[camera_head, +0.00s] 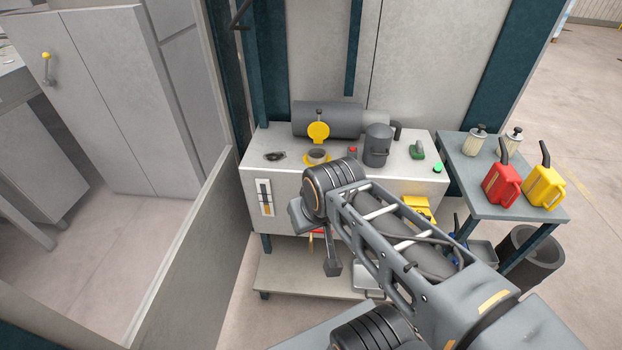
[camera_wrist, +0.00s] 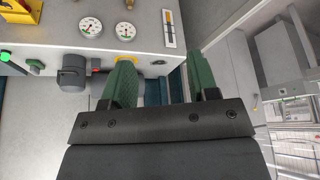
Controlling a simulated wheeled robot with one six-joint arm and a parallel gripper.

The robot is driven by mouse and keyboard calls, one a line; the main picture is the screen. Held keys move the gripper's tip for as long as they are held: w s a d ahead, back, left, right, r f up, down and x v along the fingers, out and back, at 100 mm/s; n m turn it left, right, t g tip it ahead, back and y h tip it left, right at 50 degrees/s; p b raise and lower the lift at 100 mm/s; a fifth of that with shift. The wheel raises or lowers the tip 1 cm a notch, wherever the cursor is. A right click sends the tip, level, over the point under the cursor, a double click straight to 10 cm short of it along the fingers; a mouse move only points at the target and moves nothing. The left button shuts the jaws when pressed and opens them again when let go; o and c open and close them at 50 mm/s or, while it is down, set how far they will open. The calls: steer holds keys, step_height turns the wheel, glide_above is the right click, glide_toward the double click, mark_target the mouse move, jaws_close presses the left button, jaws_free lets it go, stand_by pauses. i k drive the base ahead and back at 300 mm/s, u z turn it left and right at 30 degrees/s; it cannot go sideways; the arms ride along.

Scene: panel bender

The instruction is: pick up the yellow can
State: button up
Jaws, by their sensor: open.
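The yellow can (camera_head: 544,187) stands upright at the right end of a small grey side table (camera_head: 480,207), with a black spout on top. A red can (camera_head: 501,185) of the same shape stands just left of it. My gripper (camera_wrist: 160,68) shows in the wrist view with its two green fingers apart and nothing between them. In the head view my arm reaches left over the front of the machine cabinet, well left of the yellow can. The fingers are hard to make out there. The yellow can is not in the wrist view.
Two pale filter-like canisters (camera_head: 477,141) stand behind the cans. The cabinet top (camera_head: 285,140) holds a dark grey pot (camera_head: 377,146) and a yellow-lidded filler (camera_head: 318,132). A dark bin (camera_head: 531,258) stands below the table. Gauges (camera_wrist: 125,31) face the wrist camera. Open floor lies to the right.

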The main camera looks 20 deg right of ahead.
mark_target(543, 184)
steer(key=z, duration=3.5)
steer(key=i, duration=1.05)
steer(key=u, duration=2.15)
